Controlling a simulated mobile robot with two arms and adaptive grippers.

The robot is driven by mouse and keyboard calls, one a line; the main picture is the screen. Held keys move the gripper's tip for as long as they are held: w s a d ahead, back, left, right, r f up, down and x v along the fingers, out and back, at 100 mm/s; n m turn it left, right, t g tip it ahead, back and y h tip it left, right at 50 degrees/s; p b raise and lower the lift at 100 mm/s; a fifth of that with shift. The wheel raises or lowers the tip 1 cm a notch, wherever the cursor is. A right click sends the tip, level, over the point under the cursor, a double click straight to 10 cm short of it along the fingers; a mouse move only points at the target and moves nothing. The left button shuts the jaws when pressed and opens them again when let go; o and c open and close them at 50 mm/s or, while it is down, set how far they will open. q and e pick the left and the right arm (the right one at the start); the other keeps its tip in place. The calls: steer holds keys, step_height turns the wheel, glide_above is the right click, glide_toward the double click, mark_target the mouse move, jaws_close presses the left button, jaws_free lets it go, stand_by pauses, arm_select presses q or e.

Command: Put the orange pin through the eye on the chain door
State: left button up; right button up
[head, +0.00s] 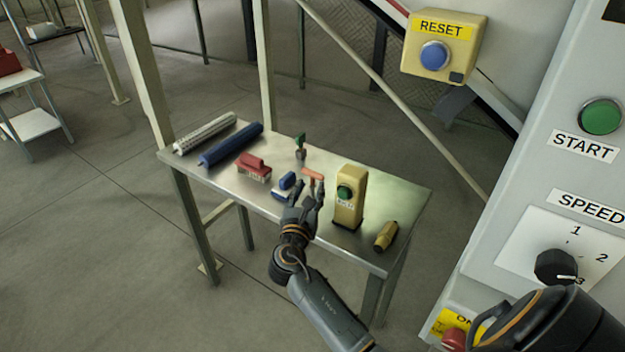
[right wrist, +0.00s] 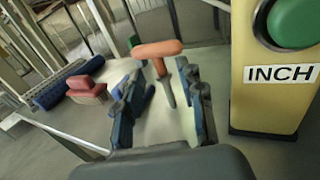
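The orange pin (head: 313,174) has a T-shaped orange handle and a grey shaft. It is at the metal table, and in the right wrist view its handle (right wrist: 157,49) shows at the top with the shaft pointing down. My right gripper (head: 308,192) is over the table beside the pin. In the right wrist view its two fingers (right wrist: 160,88) are spread, one on each side of the shaft, with a gap visible on both sides. I cannot tell whether the shaft tip touches the table. I make out no chain door or eye. My left gripper is out of view.
The table (head: 400,195) holds a yellow INCH button box (head: 349,198) close right of my right gripper, a yellow cylinder (head: 386,236), a blue brush (head: 287,181), a red brush (head: 253,166), a green-handled item (head: 300,141) and two rolls (head: 231,145). A control panel (head: 530,200) stands at right.

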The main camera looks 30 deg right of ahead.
mark_target(312, 182)
steer(key=x, duration=0.4)
steer(key=shift+w+d, duration=0.15)
steer(key=shift+d, duration=0.05)
jaws_close()
